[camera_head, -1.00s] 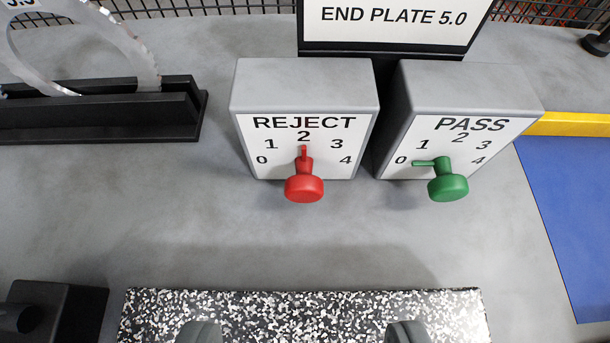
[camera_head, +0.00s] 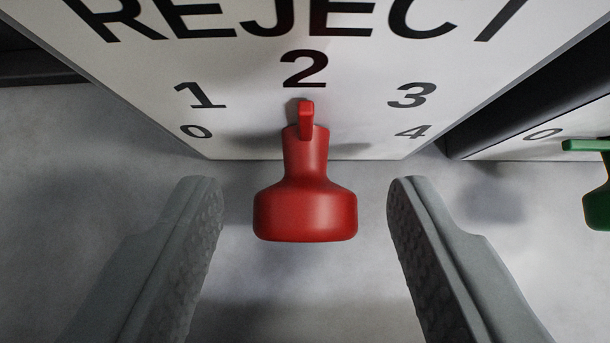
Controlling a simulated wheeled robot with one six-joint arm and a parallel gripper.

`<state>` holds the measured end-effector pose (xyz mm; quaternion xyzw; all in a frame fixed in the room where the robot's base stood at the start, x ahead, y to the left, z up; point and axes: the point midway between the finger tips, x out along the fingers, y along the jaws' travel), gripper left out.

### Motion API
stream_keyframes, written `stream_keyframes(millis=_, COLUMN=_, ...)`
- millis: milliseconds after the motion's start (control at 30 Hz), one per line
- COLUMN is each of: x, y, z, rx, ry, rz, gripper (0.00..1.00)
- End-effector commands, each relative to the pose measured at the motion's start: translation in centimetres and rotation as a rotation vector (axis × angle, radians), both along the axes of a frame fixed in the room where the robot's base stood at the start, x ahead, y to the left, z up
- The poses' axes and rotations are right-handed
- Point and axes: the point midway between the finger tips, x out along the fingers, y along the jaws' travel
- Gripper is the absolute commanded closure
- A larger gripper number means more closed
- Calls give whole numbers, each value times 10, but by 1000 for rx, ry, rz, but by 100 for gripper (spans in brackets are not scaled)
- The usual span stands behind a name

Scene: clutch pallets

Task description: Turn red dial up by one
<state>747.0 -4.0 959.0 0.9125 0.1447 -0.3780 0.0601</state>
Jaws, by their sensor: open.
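The red dial (camera_head: 305,205) sticks out from the white face of the REJECT box (camera_head: 350,60). Its pointer (camera_head: 306,120) stands upright at the number 2. The numbers 0, 1, 3 and 4 are printed around it. My gripper (camera_head: 304,200) is open, with one grey finger on each side of the dial's knob. There is a clear gap between each finger and the knob, so neither touches it.
The green dial (camera_head: 598,200) of the PASS box (camera_head: 525,145) shows at the right edge, its pointer towards 0. A dark gap separates the two boxes. Bare grey table surface (camera_head: 60,190) lies at the left and below.

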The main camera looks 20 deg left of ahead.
Motion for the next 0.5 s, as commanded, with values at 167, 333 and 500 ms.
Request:
stream_keyframes(millis=167, x=1, y=0, z=-1, rx=0, ry=0, rz=0, gripper=51)
stream_keyframes(millis=333, x=1, y=0, z=-1, rx=0, ry=0, rz=0, gripper=58)
stream_keyframes(millis=500, x=1, y=0, z=-1, rx=0, ry=0, rz=0, gripper=92)
